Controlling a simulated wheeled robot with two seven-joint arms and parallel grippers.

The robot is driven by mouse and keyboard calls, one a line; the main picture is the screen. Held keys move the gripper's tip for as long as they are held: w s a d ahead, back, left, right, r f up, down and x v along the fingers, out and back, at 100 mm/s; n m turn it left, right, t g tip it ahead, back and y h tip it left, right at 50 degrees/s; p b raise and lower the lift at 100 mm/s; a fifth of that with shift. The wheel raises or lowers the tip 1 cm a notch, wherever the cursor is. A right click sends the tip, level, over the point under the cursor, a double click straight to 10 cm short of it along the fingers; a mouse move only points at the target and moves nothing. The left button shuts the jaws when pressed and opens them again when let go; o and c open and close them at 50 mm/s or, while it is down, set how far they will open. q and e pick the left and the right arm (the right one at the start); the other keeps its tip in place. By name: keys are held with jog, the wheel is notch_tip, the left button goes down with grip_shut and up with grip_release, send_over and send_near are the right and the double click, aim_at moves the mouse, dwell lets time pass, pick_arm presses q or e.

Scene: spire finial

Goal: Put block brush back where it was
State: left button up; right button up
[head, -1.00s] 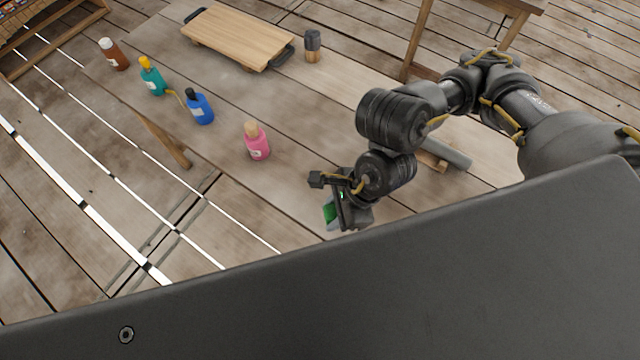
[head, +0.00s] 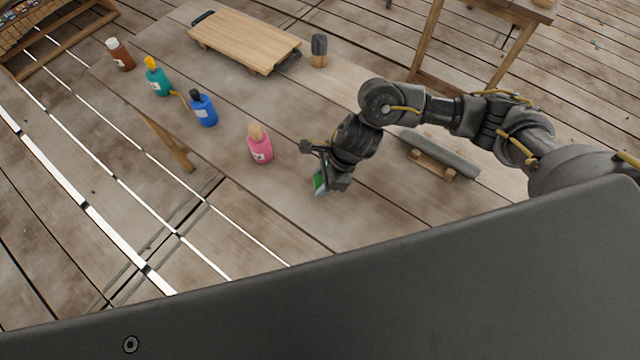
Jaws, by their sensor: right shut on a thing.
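My right gripper (head: 326,174) is shut on a small green block (head: 320,183), which looks like the block brush. Only its green side shows; the gripper and arm hide the rest. The gripper holds it over the near part of the wooden table (head: 225,145), right of and a little nearer than the pink bottle (head: 260,149). I cannot tell how high above the tabletop it is. My left gripper is not in view.
A blue bottle (head: 203,109), a teal bottle (head: 158,79) and a brown bottle (head: 120,55) stand along the left edge. A wooden board (head: 245,40) and a dark-topped wooden piece (head: 319,50) are at the back. A grey roll (head: 441,154) rests on wooden supports at right.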

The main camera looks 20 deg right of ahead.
jog(key=shift+w+f, duration=0.15)
jog(key=shift+f, duration=0.05)
notch_tip(320, 180, down, 3)
jog(key=shift+w+f, duration=0.1)
jog(key=shift+w, duration=0.05)
jog(key=shift+f, duration=0.1)
jog(key=o, duration=0.9)
jog(key=shift+o, duration=0.2)
jog(key=shift+d+r, duration=0.1)
jog(key=shift+r, duration=0.15)
jog(key=b+v, duration=0.1)
jog(key=v, duration=1)
jog(key=shift+d+r, duration=0.15)
jog(key=shift+r, duration=0.15)
